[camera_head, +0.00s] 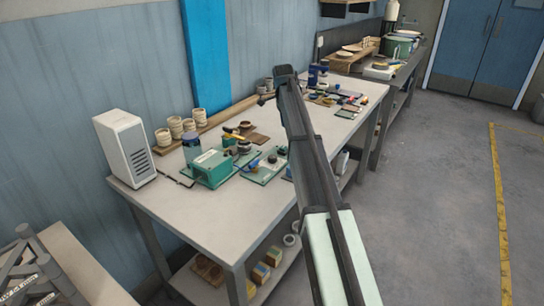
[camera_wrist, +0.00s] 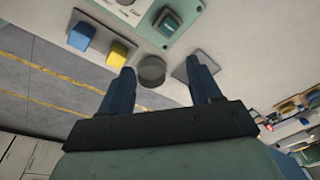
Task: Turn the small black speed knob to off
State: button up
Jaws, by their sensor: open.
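My gripper (camera_wrist: 162,78) shows in the wrist view, with its two dark fingers spread apart. A dark grey round piece (camera_wrist: 152,70) appears between the fingertips with gaps on both sides; I cannot tell its depth or whether it is the speed knob. In the head view, my arm crosses the workbench (camera_head: 205,222), and my fingertips cannot be made out. A green board (camera_head: 263,175) lies beside the arm.
A blue block (camera_wrist: 82,36) and a yellow block (camera_wrist: 117,53) stand near the panel in the wrist view. In the head view, a green box (camera_head: 210,170), a white vented unit (camera_head: 123,145) and several cups (camera_head: 175,127) stand on the bench. The bench's front left is clear.

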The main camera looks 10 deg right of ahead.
notch_tip(320, 180, up, 3)
jog(key=n+g+y, duration=0.1)
jog(key=y, duration=0.1)
send_over(272, 156)
notch_tip(272, 156, down, 14)
jog(key=shift+s, duration=0.1)
jog(key=c, duration=1)
jog(key=shift+c, duration=0.2)
